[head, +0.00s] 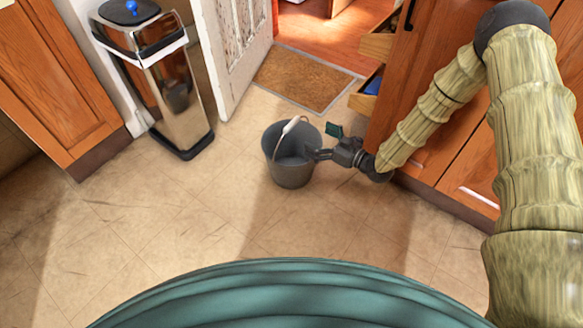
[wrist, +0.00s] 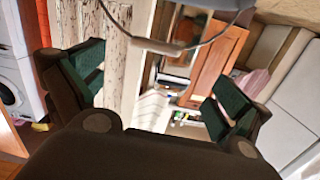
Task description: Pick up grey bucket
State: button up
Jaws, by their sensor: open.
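The grey bucket (head: 290,172) stands upright on the tiled floor near the middle of the head view. Its wire handle with a pale grip (head: 291,126) is raised over the opening. My gripper (head: 324,143) is at the bucket's right side, close to the rim; whether it touches cannot be told. In the wrist view my gripper (wrist: 158,88) is open, its green-padded fingers wide apart with nothing between them. The bucket's handle (wrist: 165,47) arcs across the top of that view, beyond the fingers. The bucket's body is mostly out of that view.
Wooden cabinets (head: 440,150) with open drawers (head: 368,90) stand close right of my gripper. A metal trash can (head: 160,85) stands at the left. A brown doormat (head: 303,78) lies behind the bucket, beside a worn white door (head: 232,45). The floor left of the bucket is clear.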

aim_at(294, 126)
jog(key=shift+n+y, duration=0.5)
jog(key=shift+w+d+f+b+x, duration=0.15)
jog(key=shift+b+x, duration=0.5)
jog(key=shift+x, duration=0.45)
jog(key=shift+w+d+f+b+x, duration=0.1)
jog(key=shift+w+f+b+x, duration=0.1)
jog(key=shift+b+x, duration=0.65)
jog(key=shift+w+d+f+b+x, duration=0.15)
jog(key=shift+b+x, duration=0.3)
jog(key=shift+x, duration=0.85)
jog(key=b+x, duration=0.3)
jog(key=x, duration=0.1)
jog(key=shift+f, duration=0.35)
jog(key=shift+w+a+r, duration=0.15)
jog(key=shift+w+a, duration=0.15)
jog(key=shift+a, duration=0.15)
jog(key=shift+r, duration=0.1)
jog(key=c, duration=1.6)
